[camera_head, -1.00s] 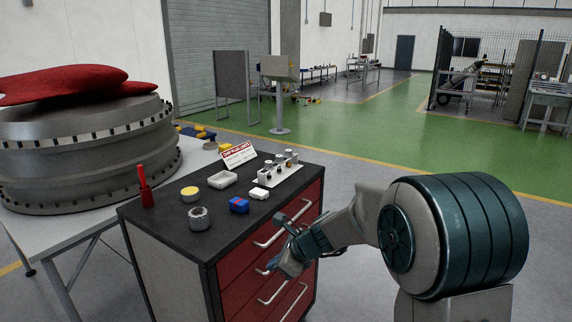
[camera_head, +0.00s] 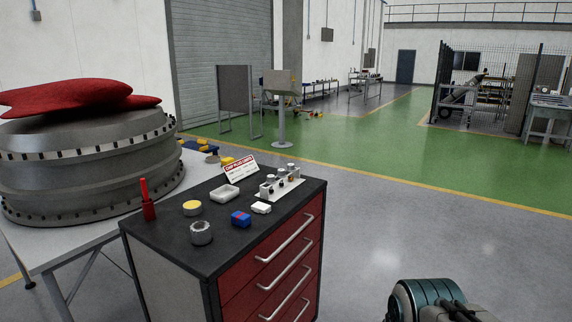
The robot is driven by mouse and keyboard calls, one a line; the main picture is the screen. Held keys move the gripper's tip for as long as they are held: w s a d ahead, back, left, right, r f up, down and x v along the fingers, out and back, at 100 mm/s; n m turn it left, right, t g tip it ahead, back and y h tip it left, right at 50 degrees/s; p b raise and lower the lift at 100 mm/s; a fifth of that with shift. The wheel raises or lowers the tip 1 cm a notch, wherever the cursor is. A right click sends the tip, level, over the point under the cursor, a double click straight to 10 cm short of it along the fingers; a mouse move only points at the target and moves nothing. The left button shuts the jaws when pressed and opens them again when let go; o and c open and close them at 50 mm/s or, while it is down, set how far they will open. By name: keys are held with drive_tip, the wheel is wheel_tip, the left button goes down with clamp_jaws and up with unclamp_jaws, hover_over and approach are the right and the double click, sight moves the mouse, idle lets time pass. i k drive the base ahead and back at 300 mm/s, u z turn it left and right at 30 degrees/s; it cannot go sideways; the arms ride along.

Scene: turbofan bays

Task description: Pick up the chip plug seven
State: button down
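A small white rack (camera_head: 293,186) with several dark and grey plugs stands upright near the right back edge of a black-topped tool cabinet (camera_head: 262,222). I cannot read any numbers on the plugs, so I cannot tell which is chip plug seven. My gripper is out of view; only a teal and grey part of my arm shows at the bottom right, apart from the cabinet.
On the cabinet top are a white tray (camera_head: 225,193), a white block (camera_head: 261,208), a blue-and-red block (camera_head: 241,219), a metal cup (camera_head: 201,233), a yellow-topped tin (camera_head: 192,208) and a red tool (camera_head: 147,200). A large engine ring (camera_head: 85,170) stands at left. Open floor lies right of the cabinet.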

sight(291, 168)
drive_tip(key=z, duration=0.5)
drive_tip(key=k, duration=0.6)
drive_tip(key=z, duration=0.65)
drive_tip(key=i, duration=0.75)
drive_tip(key=u, duration=0.55)
drive_tip(key=i, duration=0.95)
drive_tip(key=u, duration=1.25)
drive_tip(key=i, duration=0.35)
drive_tip(key=u, duration=0.3)
